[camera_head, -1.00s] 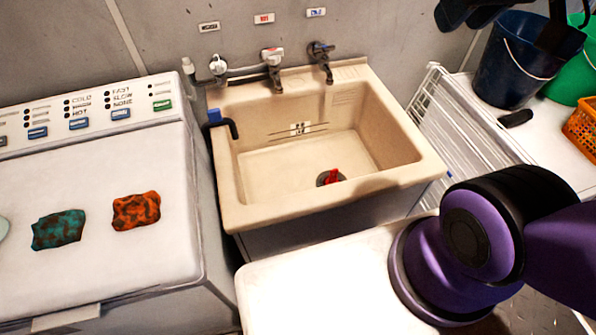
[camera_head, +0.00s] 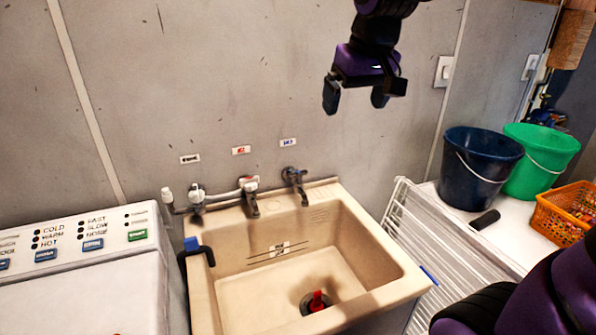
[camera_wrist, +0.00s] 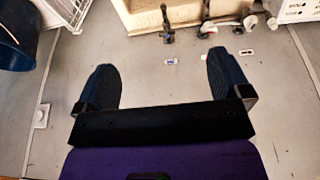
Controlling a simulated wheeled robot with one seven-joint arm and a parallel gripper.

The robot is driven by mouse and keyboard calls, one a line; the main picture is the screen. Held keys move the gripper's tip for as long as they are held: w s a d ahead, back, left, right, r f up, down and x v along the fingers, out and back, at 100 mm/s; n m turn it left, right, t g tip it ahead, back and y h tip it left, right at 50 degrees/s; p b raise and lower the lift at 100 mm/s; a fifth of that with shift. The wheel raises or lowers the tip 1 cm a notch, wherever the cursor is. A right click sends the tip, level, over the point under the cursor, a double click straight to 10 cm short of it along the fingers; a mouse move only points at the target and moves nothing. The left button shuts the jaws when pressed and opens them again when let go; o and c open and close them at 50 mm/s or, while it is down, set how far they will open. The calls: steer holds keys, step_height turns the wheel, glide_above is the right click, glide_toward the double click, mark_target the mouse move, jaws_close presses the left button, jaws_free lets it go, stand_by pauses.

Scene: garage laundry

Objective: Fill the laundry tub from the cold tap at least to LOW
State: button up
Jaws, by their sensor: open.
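The beige laundry tub (camera_head: 408,283) has no visible water. Inside, a red plug or handle (camera_head: 317,300) is at the round drain; I cannot tell whether it seals it. Dark level lines with a small label (camera_head: 278,252) cross the back wall; their words are too small to read. The tap under the blue label, the right one (camera_head: 294,180), has a dark handle; no stream shows from it. It also appears in the wrist view (camera_wrist: 166,25). My gripper (camera_head: 355,98) is open and empty, above and right of the taps, in front of the wall. Its fingers (camera_wrist: 160,75) are apart.
A middle tap (camera_head: 249,196) has a red label and a left tap (camera_head: 197,200) a third label. A blue-ended dark pipe (camera_head: 197,250) hooks over the tub's left rim. A washer (camera_head: 80,290) stands left. A white rack (camera_head: 440,250) and buckets (camera_head: 480,165) stand right.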

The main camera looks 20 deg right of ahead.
steer(key=w+f, duration=0.2)
steer(key=w, duration=0.7)
steer(key=g, duration=0.3)
glide_above(298, 172)
step_height(298, 172, down, 19)
step_height(298, 172, down, 10)
steer(key=shift+f, duration=0.1)
steer(key=c, duration=0.9)
